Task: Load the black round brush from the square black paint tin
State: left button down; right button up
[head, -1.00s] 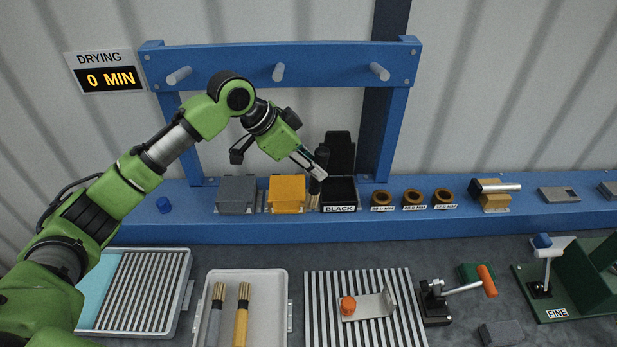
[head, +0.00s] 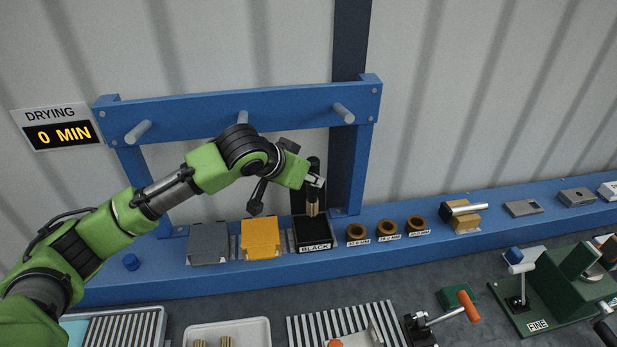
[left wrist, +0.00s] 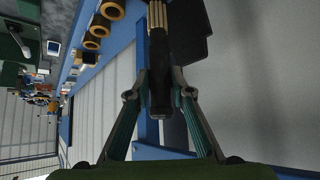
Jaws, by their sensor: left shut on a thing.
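The square black paint tin (head: 313,246), labelled BLACK, stands on the blue shelf with its top open and a dark lid raised behind it. My left gripper (head: 316,181) is above the tin, shut on the black round brush (head: 312,205). The brush hangs about upright, its pale bristle end down over the tin's rear part; I cannot tell whether it is below the rim. In the left wrist view the brush's black handle (left wrist: 160,95) lies between the fingers (left wrist: 159,92). My right gripper is out of view.
A yellow tin (head: 260,238) and a grey tin (head: 209,243), both closed, stand left of the black tin. Several brown rings (head: 387,230) sit to its right. A blue rack with pegs (head: 240,121) rises behind. A DRYING sign (head: 57,128) reads 0 MIN.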

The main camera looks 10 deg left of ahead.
aim_at(309, 194)
pick_arm(q)
notch_tip(309, 194, down, 4)
jog(key=shift+r, duration=0.1)
jog(key=shift+f+b, duration=0.45)
jog(key=shift+f, duration=0.6)
jog(key=shift+f, duration=0.5)
dwell(0.5)
jog(key=shift+s+f, duration=0.15)
jog(key=shift+f, duration=0.1)
dwell(0.7)
jog(key=shift+s+f, duration=0.1)
jog(key=shift+f, duration=0.1)
dwell(0.6)
notch_tip(309, 194, up, 3)
jog(key=p, duration=0.3)
jog(key=shift+f, duration=0.1)
jog(key=shift+w+r, duration=0.2)
jog(key=shift+r, duration=2.25)
